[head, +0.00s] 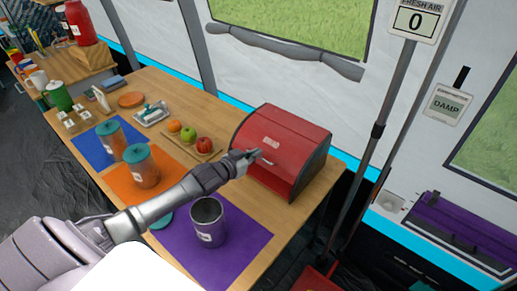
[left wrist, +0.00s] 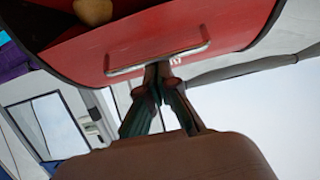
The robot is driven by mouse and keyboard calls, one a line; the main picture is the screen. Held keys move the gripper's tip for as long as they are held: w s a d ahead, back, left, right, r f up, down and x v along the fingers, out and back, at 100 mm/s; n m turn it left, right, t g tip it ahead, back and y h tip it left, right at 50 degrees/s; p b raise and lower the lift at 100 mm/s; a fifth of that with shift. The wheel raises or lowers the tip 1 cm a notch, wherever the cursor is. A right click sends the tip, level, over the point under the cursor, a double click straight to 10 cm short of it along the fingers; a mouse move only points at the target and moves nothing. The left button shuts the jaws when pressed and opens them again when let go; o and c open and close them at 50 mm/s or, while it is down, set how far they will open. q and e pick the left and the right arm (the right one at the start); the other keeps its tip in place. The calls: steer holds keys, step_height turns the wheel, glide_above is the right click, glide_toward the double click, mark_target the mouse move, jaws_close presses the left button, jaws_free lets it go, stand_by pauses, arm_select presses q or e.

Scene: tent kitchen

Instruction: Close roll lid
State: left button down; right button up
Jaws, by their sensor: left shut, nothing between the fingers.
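The red box with the roll lid (head: 285,140) stands at the right end of the wooden table. Its curved red lid carries a thin metal handle (head: 264,158), which also shows in the left wrist view (left wrist: 157,60). In the left wrist view a dark gap shows past the lid's edge, with a pale tan item (left wrist: 93,11) in it, so the lid looks not fully down. My left gripper (head: 254,154) is shut and empty, its fingertips (left wrist: 157,68) right at the handle. I cannot tell whether they touch it. My right gripper is not in view.
A grey metal canister (head: 208,222) stands on a purple mat (head: 245,240) below my left arm. A tray with fruit (head: 205,152) is left of the box. Jars (head: 140,167) stand on orange and blue mats. A pole (head: 365,150) rises right of the table.

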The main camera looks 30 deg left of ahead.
arm_select(q)
steer(key=shift+s+a+f, duration=0.1)
steer(key=shift+s+f, duration=0.55)
steer(key=shift+f, duration=0.3)
